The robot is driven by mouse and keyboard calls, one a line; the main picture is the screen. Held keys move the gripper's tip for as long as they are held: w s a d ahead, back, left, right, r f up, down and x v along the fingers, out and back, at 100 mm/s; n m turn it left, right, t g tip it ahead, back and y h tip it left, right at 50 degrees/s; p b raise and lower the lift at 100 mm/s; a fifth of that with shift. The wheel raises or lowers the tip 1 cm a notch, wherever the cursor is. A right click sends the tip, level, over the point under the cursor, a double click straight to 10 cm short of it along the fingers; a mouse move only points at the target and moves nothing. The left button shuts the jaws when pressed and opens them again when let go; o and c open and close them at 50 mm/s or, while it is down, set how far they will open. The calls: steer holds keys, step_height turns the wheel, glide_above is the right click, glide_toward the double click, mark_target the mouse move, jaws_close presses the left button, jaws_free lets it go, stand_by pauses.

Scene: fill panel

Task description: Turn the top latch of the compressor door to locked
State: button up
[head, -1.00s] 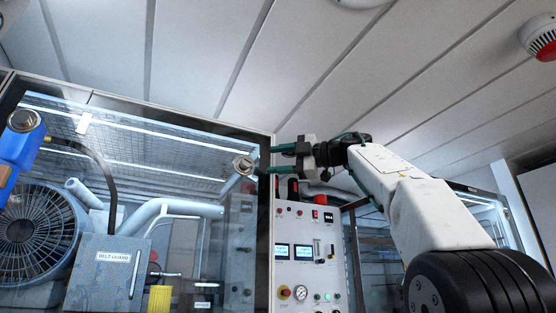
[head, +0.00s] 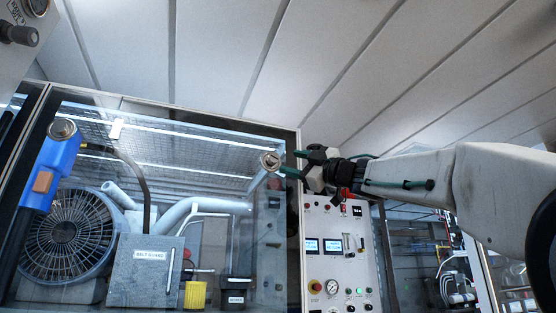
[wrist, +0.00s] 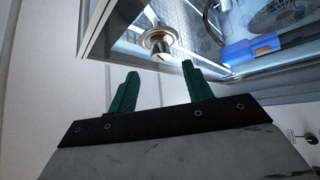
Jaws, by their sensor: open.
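The top latch (head: 269,160) is a round silver knob with a slot, near the upper right corner of the glass compressor door (head: 215,135). It also shows in the wrist view (wrist: 158,42), just beyond my fingertips. My gripper (head: 286,161) has two green fingers and comes from the right. The fingers are open and empty in the wrist view (wrist: 160,70). The latch stands ahead of the gap between them, and a small space seems to separate them. In the head view the fingertips come close to the latch; contact cannot be told there. The slot's setting is too small to read.
A control panel (head: 340,265) with buttons and displays stands right of the door. A blue device (head: 50,170) with a round silver top is at the left of the door. Behind the glass are a fan (head: 68,235) and a belt guard box (head: 145,270).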

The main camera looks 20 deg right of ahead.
mark_target(277, 159)
steer(key=x, duration=0.6)
steer(key=shift+w+a, duration=0.1)
steer(key=shift+w, duration=0.1)
steer(key=shift+c, duration=0.3)
steer(key=c, duration=0.9)
